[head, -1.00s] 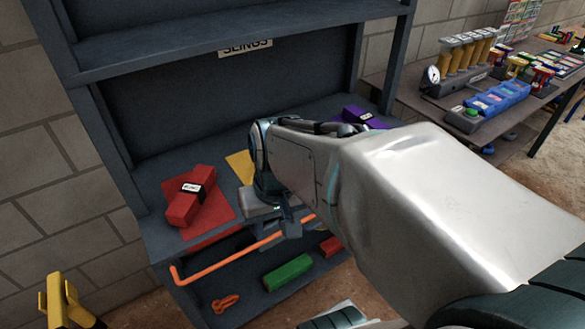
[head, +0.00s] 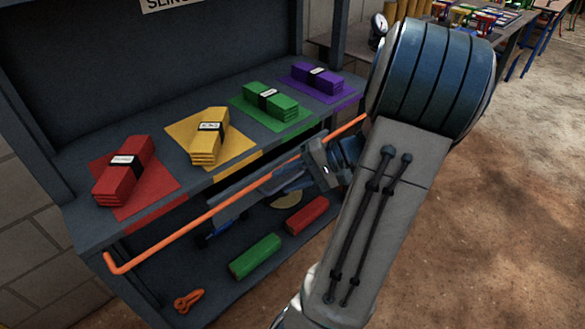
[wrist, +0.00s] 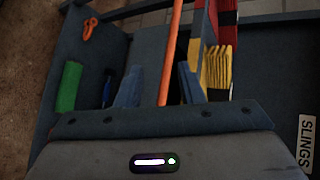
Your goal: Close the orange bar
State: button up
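The orange bar (head: 215,211) is a long thin rod with a bent left end. It runs along the front of the sling rack, below the edge of its upper shelf (head: 82,232), and goes behind my arm at the right. My gripper (head: 318,168) is at the right part of the bar, below the shelf edge. In the wrist view, the bar (wrist: 174,40) passes between the two fingers of my gripper (wrist: 160,82), which stand apart with gaps beside the bar. The bar's right end is hidden in the head view.
Red (head: 124,170), yellow (head: 210,136), green (head: 270,101) and purple (head: 316,78) sling bundles lie on matching mats on the upper shelf. The lower shelf holds a green bundle (head: 255,256), a red bundle (head: 307,215) and an orange shackle (head: 188,301). Open floor (head: 500,190) lies right.

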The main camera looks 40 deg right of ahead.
jog(key=s+d+f+m+t+h+b, duration=0.1)
jog(key=s+d+f+m+t+b, duration=0.2)
jog(key=d, duration=0.4)
jog(key=s+d+m+t+h+b, duration=0.1)
jog(key=s+d+t, duration=0.1)
jog(key=d+t, duration=0.45)
jog(key=shift+g, duration=0.45)
jog(key=b+x, duration=0.3)
jog(key=x, duration=1)
jog(key=shift+w, duration=0.3)
grip_shut()
